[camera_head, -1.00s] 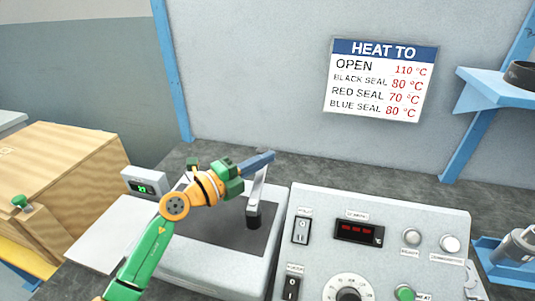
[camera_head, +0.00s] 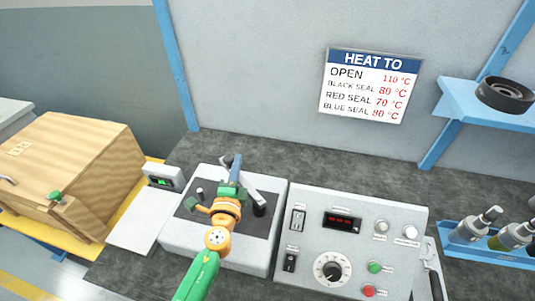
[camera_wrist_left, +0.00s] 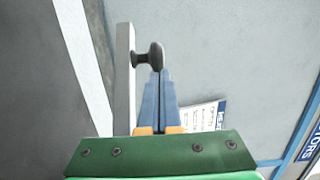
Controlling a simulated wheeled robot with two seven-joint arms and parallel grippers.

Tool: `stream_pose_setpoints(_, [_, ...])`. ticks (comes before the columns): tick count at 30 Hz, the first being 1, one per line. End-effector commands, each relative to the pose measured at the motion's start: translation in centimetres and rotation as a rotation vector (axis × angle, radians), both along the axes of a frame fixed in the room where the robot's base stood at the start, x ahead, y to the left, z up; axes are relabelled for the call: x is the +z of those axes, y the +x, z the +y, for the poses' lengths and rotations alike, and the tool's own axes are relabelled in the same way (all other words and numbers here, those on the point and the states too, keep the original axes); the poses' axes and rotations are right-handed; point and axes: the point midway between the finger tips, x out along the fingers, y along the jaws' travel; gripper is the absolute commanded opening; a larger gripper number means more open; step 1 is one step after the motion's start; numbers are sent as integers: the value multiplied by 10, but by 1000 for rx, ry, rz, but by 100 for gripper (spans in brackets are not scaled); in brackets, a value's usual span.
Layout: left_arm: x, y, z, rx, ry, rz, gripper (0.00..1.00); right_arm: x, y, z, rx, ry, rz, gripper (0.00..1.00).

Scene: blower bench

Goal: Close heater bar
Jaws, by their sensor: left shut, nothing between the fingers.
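The heater bar (camera_head: 263,194) is a light grey bar on a black pivot post (camera_head: 259,209) on the heater unit's dark plate. It slants up and left from the post, raised above the plate. In the left wrist view the bar (camera_wrist_left: 124,80) carries a dark round knob (camera_wrist_left: 156,55). My left gripper (camera_head: 237,163) has its blue fingers shut, with nothing between them. Its fingertips are at the knob in the wrist view; whether they touch it I cannot tell. The gripper hides part of the bar in the head view. My right gripper is out of view.
A control panel (camera_head: 400,270) with switches and a dial stands right of the heater unit (camera_head: 190,238). A wooden box (camera_head: 70,155) is farther left. A blue tray (camera_head: 500,257) holds bottles at right.

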Motion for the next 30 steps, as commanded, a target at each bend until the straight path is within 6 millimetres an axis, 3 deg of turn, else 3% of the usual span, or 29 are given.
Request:
stream_pose_setpoints(8, [-3,-18,18,254,-3,0,0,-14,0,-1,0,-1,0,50])
stream_pose_setpoints(18, [-1,-41,34,255,1,-3,0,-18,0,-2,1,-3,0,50])
stream_pose_setpoints(30, [0,-54,39,254,1,-3,0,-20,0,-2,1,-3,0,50])
